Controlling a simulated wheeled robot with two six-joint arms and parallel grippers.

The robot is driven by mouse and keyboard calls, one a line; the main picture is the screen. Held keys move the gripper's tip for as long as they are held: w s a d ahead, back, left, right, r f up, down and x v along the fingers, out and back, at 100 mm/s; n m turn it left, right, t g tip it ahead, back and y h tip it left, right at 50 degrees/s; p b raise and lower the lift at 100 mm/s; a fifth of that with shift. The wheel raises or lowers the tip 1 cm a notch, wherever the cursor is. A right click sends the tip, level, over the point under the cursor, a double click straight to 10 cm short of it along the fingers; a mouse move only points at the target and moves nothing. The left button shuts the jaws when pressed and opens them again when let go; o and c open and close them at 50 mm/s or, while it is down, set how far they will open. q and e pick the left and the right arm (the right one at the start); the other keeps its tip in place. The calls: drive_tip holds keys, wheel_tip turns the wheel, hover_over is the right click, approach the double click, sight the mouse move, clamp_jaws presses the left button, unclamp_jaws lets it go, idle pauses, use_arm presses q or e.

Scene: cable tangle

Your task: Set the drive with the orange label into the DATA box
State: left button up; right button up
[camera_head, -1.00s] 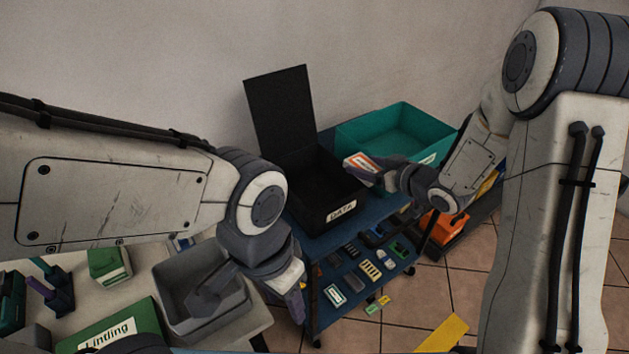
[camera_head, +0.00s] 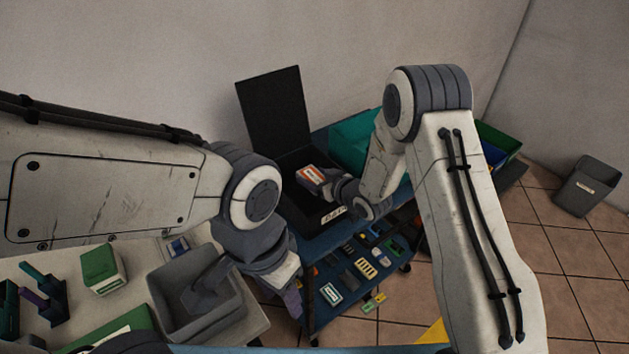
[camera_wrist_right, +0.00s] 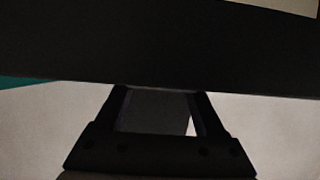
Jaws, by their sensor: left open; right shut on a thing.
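The drive with the orange label (camera_head: 311,176) is a small block with an orange-and-white face. My right gripper (camera_head: 323,182) is shut on it and holds it over the open DATA box (camera_head: 327,222). The box is black, its lid (camera_head: 272,110) stands up at the back, and my right gripper partly covers its front label. In the right wrist view my right gripper (camera_wrist_right: 158,112) shows below a wide dark surface with a pale corner, which I cannot name for certain. My left gripper (camera_head: 248,292) is open and empty by the grey bin, away from the drive.
A teal bin (camera_head: 352,142) stands right of the box, partly behind my right arm. Small electronic parts, including a yellow one (camera_head: 365,267), lie on the blue table (camera_head: 325,262) in front. The grey bin (camera_head: 165,290) sits on the pale left table. A dark bin (camera_head: 587,187) stands far right.

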drive_tip(key=shift+f, duration=0.9)
drive_tip(key=shift+f+b, duration=0.55)
drive_tip(key=shift+f, duration=0.15)
drive_tip(key=o, duration=1.4)
drive_tip(key=shift+s, duration=0.1)
